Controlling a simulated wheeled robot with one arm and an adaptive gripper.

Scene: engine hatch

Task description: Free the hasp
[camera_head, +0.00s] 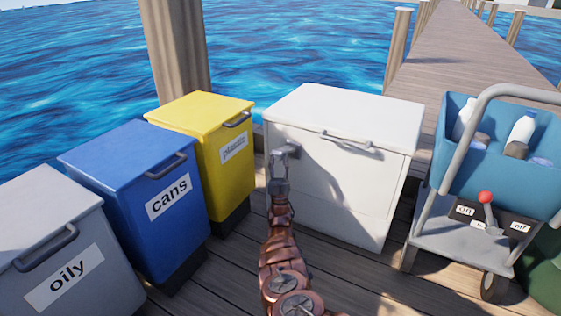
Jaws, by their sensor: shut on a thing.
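A white chest (330,175) with a closed lid stands on the dock in the middle. A small grey metal fitting, which looks like the hasp (293,151), shows at the upper left of its front, just below the lid edge. My gripper (282,160) is at this fitting and shut on it. The fingers hide much of the fitting, so I cannot tell how it is fastened. A curved handle (347,141) runs along the front of the lid, right of my gripper.
Grey "oily" (66,280), blue "cans" (168,200) and yellow "plastic" (234,150) bins stand at left. A cart (470,245) with a blue tub (455,170), bottles and a red-knobbed lever (486,199) stands at right. Open water lies behind.

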